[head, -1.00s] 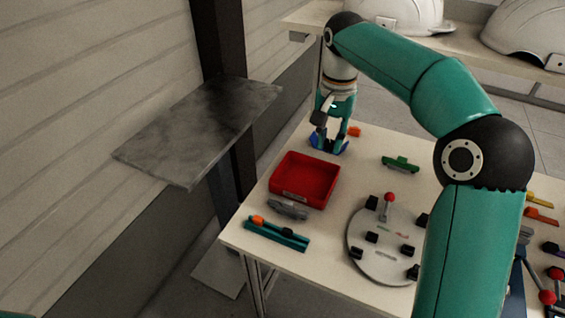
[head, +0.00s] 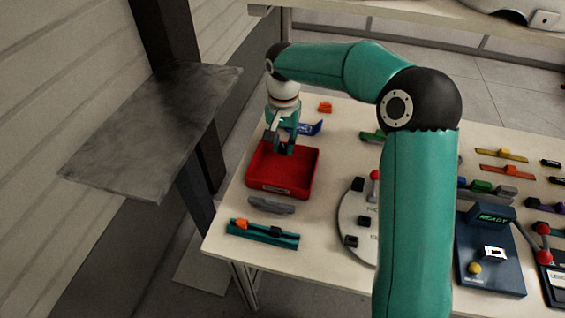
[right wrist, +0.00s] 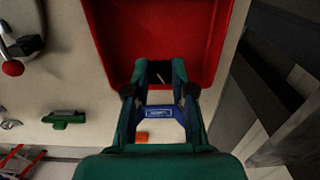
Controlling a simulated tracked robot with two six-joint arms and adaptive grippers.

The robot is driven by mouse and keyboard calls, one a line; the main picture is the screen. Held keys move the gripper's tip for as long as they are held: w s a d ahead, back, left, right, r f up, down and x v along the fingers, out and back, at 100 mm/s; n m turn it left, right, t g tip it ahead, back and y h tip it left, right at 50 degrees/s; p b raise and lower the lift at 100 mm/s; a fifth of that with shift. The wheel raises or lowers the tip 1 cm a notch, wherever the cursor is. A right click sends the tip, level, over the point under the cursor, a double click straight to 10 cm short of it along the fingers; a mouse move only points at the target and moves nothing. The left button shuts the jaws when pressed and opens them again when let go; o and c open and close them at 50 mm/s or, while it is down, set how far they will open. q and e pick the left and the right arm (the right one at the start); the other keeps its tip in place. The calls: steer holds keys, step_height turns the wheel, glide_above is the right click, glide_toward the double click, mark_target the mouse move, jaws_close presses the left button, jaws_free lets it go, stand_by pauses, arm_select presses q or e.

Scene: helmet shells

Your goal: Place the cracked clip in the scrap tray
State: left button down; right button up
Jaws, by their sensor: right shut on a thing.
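The red tray (head: 262,181), open-topped with a small label on its front wall, stands on the left part of the table; it also fills the top of the right wrist view (right wrist: 222,45). I take it for the scrap tray; its label is unreadable. My right gripper (head: 282,150) points down over the tray's back part. In the right wrist view its fingers (right wrist: 160,72) are shut on a small dark piece (right wrist: 158,78) with a pale streak, apparently the cracked clip, mostly hidden between the fingers. Its height above the tray floor is unclear. My left gripper is out of view.
A grey piece (head: 270,205) and a teal rail (head: 262,234) lie in front. A round grey plate (head: 350,222) stands right. A grey shelf (head: 150,130) juts out left.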

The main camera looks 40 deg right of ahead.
mark_target(283, 146)
steer(key=shift+f, duration=3.35)
steer(key=o, duration=0.7)
steer(key=shift+o, duration=0.2)
step_height(283, 146, up, 12)
steer(key=shift+r, duration=0.1)
steer(key=shift+p, duration=0.3)
